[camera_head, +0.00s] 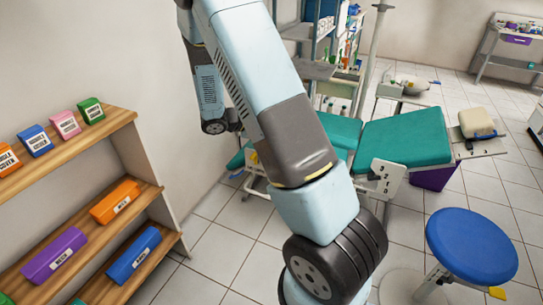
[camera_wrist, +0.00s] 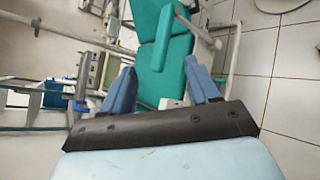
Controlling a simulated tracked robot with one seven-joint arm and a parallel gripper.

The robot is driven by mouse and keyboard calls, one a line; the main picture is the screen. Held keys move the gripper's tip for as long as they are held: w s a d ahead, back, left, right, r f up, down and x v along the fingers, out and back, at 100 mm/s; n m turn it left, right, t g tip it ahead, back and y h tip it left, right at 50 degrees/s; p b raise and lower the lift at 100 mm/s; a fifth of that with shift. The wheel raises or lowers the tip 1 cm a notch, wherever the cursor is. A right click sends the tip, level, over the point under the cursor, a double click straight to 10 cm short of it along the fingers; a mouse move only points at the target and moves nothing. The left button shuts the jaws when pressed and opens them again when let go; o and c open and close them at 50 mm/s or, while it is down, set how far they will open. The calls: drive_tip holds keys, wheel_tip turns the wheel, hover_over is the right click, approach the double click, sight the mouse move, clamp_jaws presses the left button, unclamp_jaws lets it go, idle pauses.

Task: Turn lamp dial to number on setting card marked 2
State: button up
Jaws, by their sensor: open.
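I cannot make out the lamp dial or a setting card marked 2 in either view. A white plate (camera_head: 381,178) with small dark marks is on the side of the teal dental chair (camera_head: 405,138); the marks are too small to read. The chair also shows in the wrist view (camera_wrist: 163,65), beyond my fingers. My gripper (camera_wrist: 161,82) is open, its two blue fingers apart with nothing held between them. In the head view my arm crosses the middle and hides part of the chair; I cannot make out the fingers there.
A wooden shelf (camera_head: 75,147) with labelled coloured boxes stands at left. A blue round stool (camera_head: 471,244) is at lower right, with a yellow item (camera_head: 497,293) on the floor beside it. A pole (camera_head: 373,55) rises behind the chair. Tiled floor is clear at far right.

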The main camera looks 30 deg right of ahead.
drive_tip(key=w+f+n+t, duration=0.3)
drive_tip(key=f+n+t, duration=0.15)
drive_tip(key=f, duration=0.45)
drive_tip(key=w+a+f+n+t, duration=0.1)
drive_tip(key=w+f+n+t, duration=0.3)
drive_tip(key=f, duration=0.6)
drive_tip(key=w+f+n+t, duration=0.2)
drive_tip(key=f+n+t, duration=0.3)
drive_tip(key=f, duration=0.4)
drive_tip(key=w+d+n+g, duration=0.1)
drive_tip(key=w+d, duration=0.7)
drive_tip(key=d, duration=0.2)
drive_tip(key=shift+w+f+h, duration=0.2)
drive_tip(key=shift+h, duration=0.2)
drive_tip(key=shift+g, duration=0.25)
drive_tip(key=c, duration=1)
drive_tip(key=shift+n, duration=1.55)
drive_tip(key=shift+a, duration=0.1)
drive_tip(key=o, duration=1)
